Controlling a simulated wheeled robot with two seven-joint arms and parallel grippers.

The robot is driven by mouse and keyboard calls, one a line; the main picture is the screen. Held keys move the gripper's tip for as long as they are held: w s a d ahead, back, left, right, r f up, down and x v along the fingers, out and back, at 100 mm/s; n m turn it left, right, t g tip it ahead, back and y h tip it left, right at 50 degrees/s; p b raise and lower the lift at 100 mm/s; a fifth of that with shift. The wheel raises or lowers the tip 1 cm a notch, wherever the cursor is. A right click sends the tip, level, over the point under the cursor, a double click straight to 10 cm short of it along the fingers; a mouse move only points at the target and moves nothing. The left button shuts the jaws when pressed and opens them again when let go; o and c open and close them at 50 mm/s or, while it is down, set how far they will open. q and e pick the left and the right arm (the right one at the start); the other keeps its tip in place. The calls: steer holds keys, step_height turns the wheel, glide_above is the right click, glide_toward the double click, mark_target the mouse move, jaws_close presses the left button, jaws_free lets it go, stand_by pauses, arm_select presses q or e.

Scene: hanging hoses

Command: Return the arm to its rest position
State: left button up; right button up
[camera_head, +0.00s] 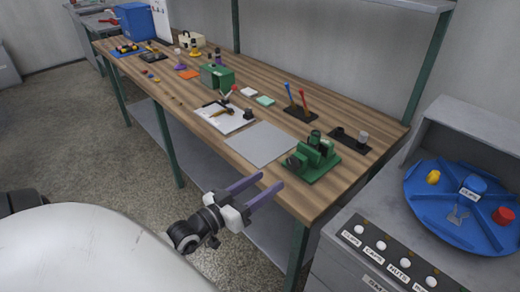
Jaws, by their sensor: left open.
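My left gripper (254,190) is in the lower middle of the head view, with two purple fingers spread apart and nothing between them. I cannot tell the exact gap to the bench. My right gripper is not in view. No hanging hose shows clearly in this view.
A green machine (314,158) stands on the bench near the fingertips, beside a grey sheet (262,144). A green box (217,77) and small tools lie farther back. At right, a blue round tray (450,225) sits on a console with labelled buttons (381,246). Floor at left is clear.

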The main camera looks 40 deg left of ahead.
arm_select(q)
steer(key=shift+s, duration=0.6)
steer(key=s+d+f+m+g+y, duration=0.15)
steer(key=f+m, duration=0.25)
steer(key=m, duration=0.7)
steer(key=s+f+m+g+y, duration=0.1)
steer(key=s+f+m+g, duration=0.2)
steer(key=m, duration=0.9)
steer(key=s+d+f+m+y, duration=0.1)
steer(key=s+f+m+y, duration=0.3)
steer(key=m, duration=0.7)
steer(key=s+d+f+n+g+h, duration=0.2)
steer(key=d+n, duration=0.6)
steer(key=n, duration=0.7)
steer(key=s+d+f+n+g+h, duration=0.3)
steer(key=s+d+f+n+h, duration=0.2)
steer(key=n, duration=0.9)
steer(key=shift+s+d+f+n+h, duration=0.35)
steer(key=shift+d+f, duration=0.7)
steer(key=shift+d, duration=1)
